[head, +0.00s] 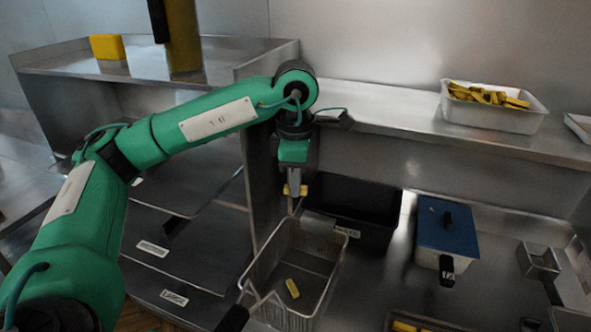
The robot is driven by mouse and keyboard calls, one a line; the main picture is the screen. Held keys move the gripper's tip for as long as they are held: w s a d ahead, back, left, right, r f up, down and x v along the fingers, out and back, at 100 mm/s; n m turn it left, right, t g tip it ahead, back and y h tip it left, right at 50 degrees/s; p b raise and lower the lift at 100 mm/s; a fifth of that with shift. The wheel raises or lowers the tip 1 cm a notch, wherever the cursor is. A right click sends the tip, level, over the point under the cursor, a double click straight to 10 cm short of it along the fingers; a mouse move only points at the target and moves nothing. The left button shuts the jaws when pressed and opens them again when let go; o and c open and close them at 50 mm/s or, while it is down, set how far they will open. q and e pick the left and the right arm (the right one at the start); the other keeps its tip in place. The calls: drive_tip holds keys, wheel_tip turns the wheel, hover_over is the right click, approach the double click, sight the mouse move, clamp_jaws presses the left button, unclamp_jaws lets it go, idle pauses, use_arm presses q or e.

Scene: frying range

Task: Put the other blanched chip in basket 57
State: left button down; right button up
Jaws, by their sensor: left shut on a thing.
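My left gripper (293,192) points down and is shut on a yellow chip (303,190), which sticks out on both sides of the fingers. It is above the far left part of a wire basket (338,268), near the black bin. The basket has a metal rim and a dark handle towards the front. One yellow chip (292,288) lies on the basket's floor. No number can be read on the basket. My right gripper does not show.
A black bin (378,232) with a label stands behind the basket. A blue-lidded container (448,228) stands to the right. A white tray (490,117) of yellow chips sits on the shelf. A metal partition (262,165) rises left of the gripper. More yellow pieces (403,326) show at the bottom edge.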

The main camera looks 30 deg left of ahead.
use_arm(q)
drive_tip(key=shift+a, duration=0.1)
drive_tip(key=shift+f+b, duration=0.35)
drive_tip(key=shift+f, duration=0.1)
wheel_tip(320, 180, down, 5)
drive_tip(key=shift+r+b, duration=0.1)
drive_tip(key=shift+b, duration=0.95)
drive_tip(key=c, duration=1.3)
unclamp_jaws()
drive_tip(key=shift+c, duration=0.2)
